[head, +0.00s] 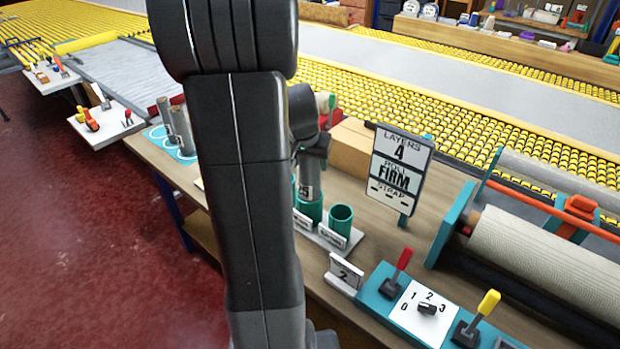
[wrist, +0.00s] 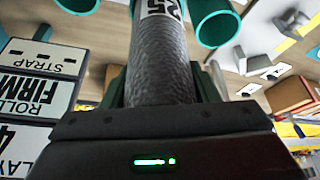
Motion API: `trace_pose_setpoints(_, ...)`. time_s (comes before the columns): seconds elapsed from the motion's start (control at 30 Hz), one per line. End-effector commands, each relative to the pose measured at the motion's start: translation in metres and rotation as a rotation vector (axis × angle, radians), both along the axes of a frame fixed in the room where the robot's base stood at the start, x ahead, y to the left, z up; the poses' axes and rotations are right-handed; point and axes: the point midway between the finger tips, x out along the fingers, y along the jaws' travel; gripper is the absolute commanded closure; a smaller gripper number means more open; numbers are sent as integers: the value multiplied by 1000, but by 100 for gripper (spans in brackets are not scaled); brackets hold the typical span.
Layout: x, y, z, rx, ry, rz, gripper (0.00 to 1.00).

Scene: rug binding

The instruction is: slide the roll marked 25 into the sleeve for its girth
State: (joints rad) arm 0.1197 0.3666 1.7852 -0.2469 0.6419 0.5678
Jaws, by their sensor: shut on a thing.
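A grey textured roll marked 25 (head: 311,178) is held upright by my gripper (head: 313,150); in the wrist view the roll (wrist: 160,60) runs up between the fingers (wrist: 161,88), its 25 label at the top edge. Green sleeves stand on a small rack: one sleeve (head: 310,211) shows directly below the roll, another sleeve (head: 341,220) is to its right and looks empty. The wrist view shows sleeve rims on both sides, left (wrist: 78,4) and right (wrist: 212,22). The roll's lower end is hidden, so I cannot tell whether it is inside the sleeve. My arm hides part of the rack.
A sign (head: 398,170) reads layers 4, roll firm, strap. A card marked 2 (head: 345,274) and a teal control panel (head: 405,305) with levers and a dial stand in front. Other rolls (head: 180,128) stand on a ringed mat at left. A cardboard box (head: 350,147) sits behind.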

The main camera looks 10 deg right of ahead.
Motion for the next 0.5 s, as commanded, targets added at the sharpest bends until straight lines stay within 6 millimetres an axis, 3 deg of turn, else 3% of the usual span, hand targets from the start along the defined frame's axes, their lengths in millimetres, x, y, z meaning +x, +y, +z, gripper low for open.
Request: trace_pose_setpoints(0.5, 0, 0, -58, 0, 0, 0, 89)
